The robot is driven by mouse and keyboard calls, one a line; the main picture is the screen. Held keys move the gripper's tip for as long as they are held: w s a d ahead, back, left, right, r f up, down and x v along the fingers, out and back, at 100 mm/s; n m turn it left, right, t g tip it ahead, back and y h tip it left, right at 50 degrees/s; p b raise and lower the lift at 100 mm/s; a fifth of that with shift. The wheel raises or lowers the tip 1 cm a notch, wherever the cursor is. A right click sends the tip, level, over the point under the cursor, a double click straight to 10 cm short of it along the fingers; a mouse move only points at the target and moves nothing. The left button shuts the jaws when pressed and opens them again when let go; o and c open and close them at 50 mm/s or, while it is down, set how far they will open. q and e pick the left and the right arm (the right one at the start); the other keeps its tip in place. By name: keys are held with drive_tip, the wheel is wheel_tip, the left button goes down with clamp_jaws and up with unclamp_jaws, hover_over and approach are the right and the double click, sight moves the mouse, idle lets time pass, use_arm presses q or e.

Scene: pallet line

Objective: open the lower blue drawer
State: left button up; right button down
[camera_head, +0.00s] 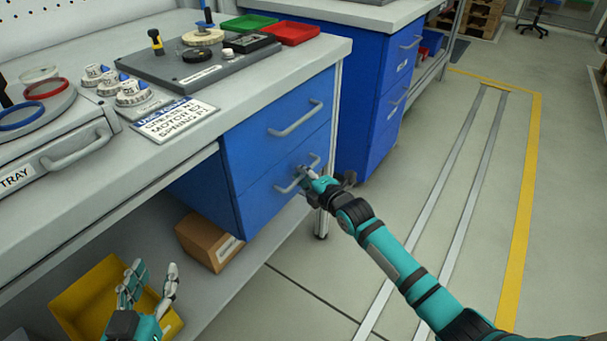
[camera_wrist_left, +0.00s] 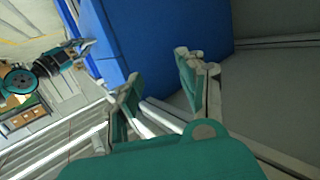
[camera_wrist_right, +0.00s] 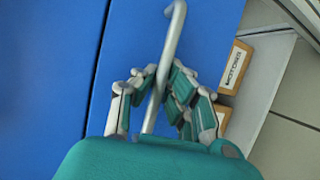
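The lower blue drawer (camera_head: 262,205) is in the workbench's blue cabinet, under the upper blue drawer (camera_head: 255,140). Its front looks flush with the upper one. Its grey bar handle (camera_head: 288,187) is partly hidden by my right gripper (camera_head: 308,174). In the right wrist view, the handle (camera_wrist_right: 172,40) runs between the fingers of my right gripper (camera_wrist_right: 162,76), which are bent in close against it on both sides. My left gripper (camera_head: 152,275) is open and empty at the lower left, above a yellow bin; its spread fingers (camera_wrist_left: 157,70) also show in the left wrist view.
The yellow bin (camera_head: 88,288) and a cardboard box (camera_head: 205,240) sit on the lower shelf, left of the drawers. A second blue cabinet (camera_head: 365,95) stands beyond. The floor (camera_head: 430,175) right of the drawers is clear.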

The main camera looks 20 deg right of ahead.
idle(0.5)
drive_tip(key=shift+s+d+r, duration=0.1)
use_arm(q)
drive_tip(key=s+a+f+g+y+p, duration=0.2)
drive_tip(key=s+a+f+g+p, duration=0.15)
drive_tip(key=s+f+g, duration=0.35)
drive_tip(key=s+a+f+g+y+p, duration=0.1)
drive_tip(key=s+a+f+g+p, duration=0.3)
drive_tip(key=s, duration=0.5)
drive_tip(key=s+f+g+p, duration=0.1)
drive_tip(key=f+p, duration=0.2)
drive_tip(key=f, duration=0.8)
drive_tip(key=s+d+f+g+p, duration=0.1)
drive_tip(key=s+f+p, duration=0.1)
drive_tip(key=f, duration=0.9)
drive_tip(key=shift+f+g+p, duration=0.2)
drive_tip(key=shift+g+p, duration=0.2)
drive_tip(key=shift+p, duration=0.1)
use_arm(e)
drive_tip(key=s+d, duration=0.9)
drive_tip(key=s, duration=0.2)
drive_tip(key=s+d, duration=0.9)
drive_tip(key=s, duration=0.3)
drive_tip(key=shift+s+d, duration=0.25)
use_arm(q)
drive_tip(key=shift+d, duration=0.1)
